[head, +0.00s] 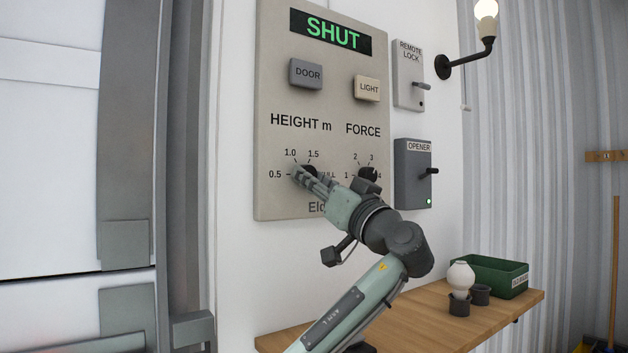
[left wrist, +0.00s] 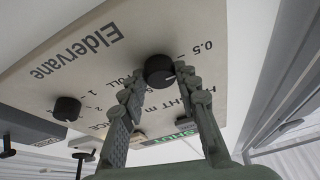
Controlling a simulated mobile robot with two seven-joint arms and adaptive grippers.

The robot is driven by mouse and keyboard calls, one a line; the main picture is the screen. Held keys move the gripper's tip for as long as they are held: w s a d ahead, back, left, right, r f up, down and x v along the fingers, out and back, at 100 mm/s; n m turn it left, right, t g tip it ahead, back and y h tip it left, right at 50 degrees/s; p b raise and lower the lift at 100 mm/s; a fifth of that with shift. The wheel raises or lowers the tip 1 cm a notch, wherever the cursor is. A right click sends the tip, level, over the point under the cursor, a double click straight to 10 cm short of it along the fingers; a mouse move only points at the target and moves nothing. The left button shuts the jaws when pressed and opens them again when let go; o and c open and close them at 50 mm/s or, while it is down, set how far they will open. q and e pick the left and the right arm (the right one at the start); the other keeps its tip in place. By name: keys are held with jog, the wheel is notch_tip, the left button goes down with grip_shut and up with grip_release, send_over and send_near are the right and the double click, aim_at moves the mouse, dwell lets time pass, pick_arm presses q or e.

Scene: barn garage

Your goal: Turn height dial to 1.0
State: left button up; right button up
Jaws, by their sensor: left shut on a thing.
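The height dial (head: 311,171) is a round black knob on the beige control panel (head: 277,205), under the words HEIGHT m. Its scale shows 0.5 at left, 1.0 at upper left and 1.5 at upper right; FULL is partly hidden. My left gripper (head: 304,174) is shut on the dial. In the left wrist view, upside down, the dial (left wrist: 159,69) sits between the fingertips (left wrist: 161,80). A small pale mark shows on the dial, but I cannot tell exactly which number it faces. My right gripper is not in view.
The force dial (head: 368,173) is close right of my left gripper. The panel display (head: 331,32) reads SHUT; the door button (head: 306,74) and light button (head: 367,89) are below it. An opener box (head: 412,180) is at right. A shelf (head: 400,325) below holds a green bin (head: 490,272).

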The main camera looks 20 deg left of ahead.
pick_arm(q)
jog(key=shift+m+t, duration=0.3)
jog(key=shift+m, duration=0.2)
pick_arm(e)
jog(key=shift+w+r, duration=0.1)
pick_arm(q)
jog(key=m+h+p, duration=0.1)
jog(key=m+h, duration=0.1)
jog(key=m, duration=0.3)
jog(key=m+t+h+p, duration=0.1)
jog(key=m+h, duration=0.1)
jog(key=m, duration=0.2)
jog(key=m+t+h+p, duration=0.1)
jog(key=m+h, duration=0.1)
jog(key=m, duration=0.3)
jog(key=shift+s+a+r+m+h+p, duration=0.2)
jog(key=shift+s+r+m+h+p, duration=0.1)
jog(key=shift+h+p, duration=0.1)
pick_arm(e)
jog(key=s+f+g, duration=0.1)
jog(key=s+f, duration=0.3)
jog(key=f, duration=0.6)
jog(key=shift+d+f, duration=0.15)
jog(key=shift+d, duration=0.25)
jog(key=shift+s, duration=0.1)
pick_arm(q)
jog(key=o, duration=1.2)
jog(key=shift+c, duration=0.2)
